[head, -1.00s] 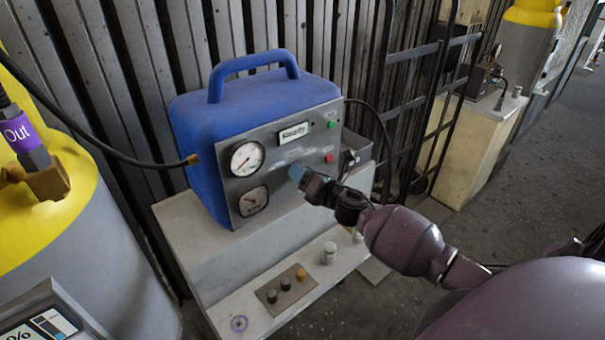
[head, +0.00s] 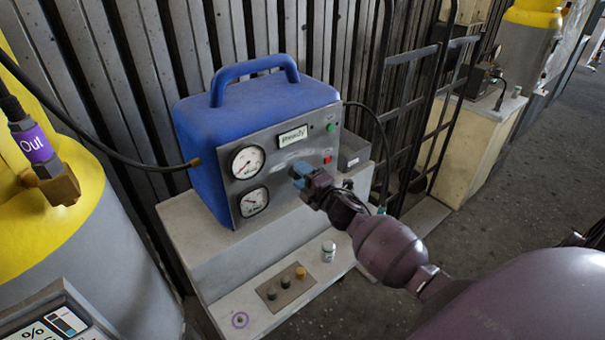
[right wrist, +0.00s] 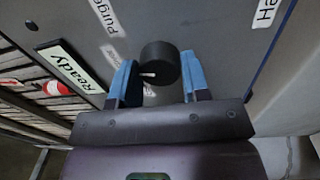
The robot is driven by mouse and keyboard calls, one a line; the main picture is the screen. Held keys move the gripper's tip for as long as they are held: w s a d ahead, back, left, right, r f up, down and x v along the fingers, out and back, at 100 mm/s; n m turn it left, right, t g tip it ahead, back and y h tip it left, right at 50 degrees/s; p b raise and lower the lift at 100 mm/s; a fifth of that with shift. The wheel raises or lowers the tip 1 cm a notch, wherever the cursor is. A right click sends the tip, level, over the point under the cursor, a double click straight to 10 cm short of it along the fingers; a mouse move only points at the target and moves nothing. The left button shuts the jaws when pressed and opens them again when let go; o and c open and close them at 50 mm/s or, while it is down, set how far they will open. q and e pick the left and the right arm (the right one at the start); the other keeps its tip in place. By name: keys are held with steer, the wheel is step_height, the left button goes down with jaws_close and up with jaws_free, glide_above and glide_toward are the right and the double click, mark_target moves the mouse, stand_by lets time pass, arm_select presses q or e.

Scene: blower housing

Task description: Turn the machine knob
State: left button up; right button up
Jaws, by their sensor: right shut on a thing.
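A blue machine (head: 260,105) with a grey front panel stands on a pale stepped bench. A black round knob (right wrist: 160,60) with a white pointer mark shows in the right wrist view. My right gripper (head: 300,175) is at the panel, with its blue fingers on either side of the knob, shut on it. In the head view the gripper hides the knob. The panel's small display (head: 292,136) reads "Ready", also legible in the right wrist view (right wrist: 72,72). A "Purge" label (right wrist: 106,16) is beside the knob. My left gripper is not in view.
Two gauges (head: 248,162) sit left on the panel; green and red buttons (head: 328,159) sit right. A white jar (head: 328,251) and a small button plate (head: 286,287) are on the lower step. A yellow-topped tank (head: 60,230) stands left. A black hand truck (head: 415,120) stands behind right.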

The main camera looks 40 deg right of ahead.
steer(key=shift+m+h+p, duration=0.5)
steer(key=shift+m+p, duration=1.4)
steer(key=shift+m, duration=3)
steer(key=shift+a, duration=0.1)
steer(key=o, duration=0.9)
steer(key=s, duration=1.1)
steer(key=shift+d+f, duration=0.25)
steer(key=shift+f, duration=0.05)
steer(key=shift+w, duration=0.1)
